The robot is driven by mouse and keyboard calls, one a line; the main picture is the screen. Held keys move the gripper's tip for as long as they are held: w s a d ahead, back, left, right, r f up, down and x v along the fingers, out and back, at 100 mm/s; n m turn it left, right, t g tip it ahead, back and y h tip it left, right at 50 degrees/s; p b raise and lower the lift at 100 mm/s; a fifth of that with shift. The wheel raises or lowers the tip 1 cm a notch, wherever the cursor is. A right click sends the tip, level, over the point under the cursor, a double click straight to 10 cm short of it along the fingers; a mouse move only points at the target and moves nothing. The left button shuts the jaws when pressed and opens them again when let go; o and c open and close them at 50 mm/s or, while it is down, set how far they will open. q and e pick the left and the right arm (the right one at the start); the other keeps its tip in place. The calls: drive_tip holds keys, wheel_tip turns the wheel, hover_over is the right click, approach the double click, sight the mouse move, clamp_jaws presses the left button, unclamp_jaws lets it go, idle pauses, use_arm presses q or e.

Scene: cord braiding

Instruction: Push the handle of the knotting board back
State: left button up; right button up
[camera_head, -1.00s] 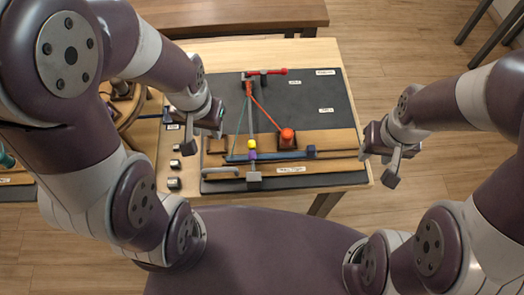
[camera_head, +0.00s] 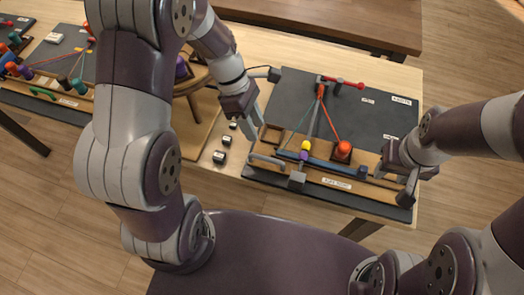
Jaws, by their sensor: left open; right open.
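The knotting board (camera_head: 375,118) is a dark panel with a wooden front strip, lying on the table. A grey bar handle (camera_head: 267,160) sits at its front left corner. Red, green and grey cords run from a red-topped post down to the front strip, where a yellow and a purple piece (camera_head: 305,150) and a red-orange knob (camera_head: 343,148) sit. My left gripper (camera_head: 258,134) is open, pointing down just behind the handle; I cannot tell whether it touches the board. My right gripper (camera_head: 404,190) is open and empty at the board's right front corner.
A wooden round frame (camera_head: 190,85) and a second board with coloured pegs (camera_head: 70,60) are further left. A wooden bench (camera_head: 330,20) stands behind. The floor in front is clear.

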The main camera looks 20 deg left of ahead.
sight(268, 158)
use_arm(q)
drive_tip(key=b+x, duration=0.1)
drive_tip(key=x, duration=0.9)
clamp_jaws()
